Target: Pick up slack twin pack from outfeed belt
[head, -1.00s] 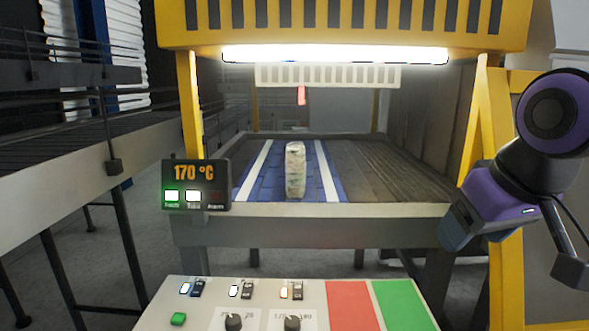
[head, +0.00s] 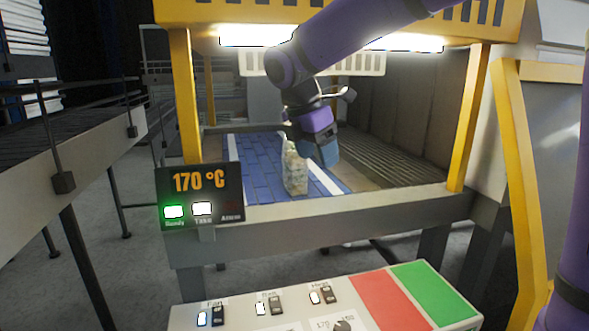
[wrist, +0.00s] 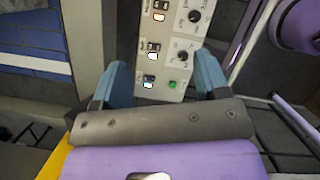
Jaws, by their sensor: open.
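My gripper (head: 324,156) is just right of the pack's upper part in that picture. Whether it touches the pack or how far apart they are in depth cannot be told. In the wrist view my gripper (wrist: 163,78) has its two blue-grey fingers spread with nothing between them.
A yellow machine frame (head: 472,125) with a light bar surrounds the belt. A 170 °C display (head: 200,195) hangs at the left front post. A control panel (head: 400,318) with red and green areas stands in front. A railed conveyor (head: 75,140) runs along the left.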

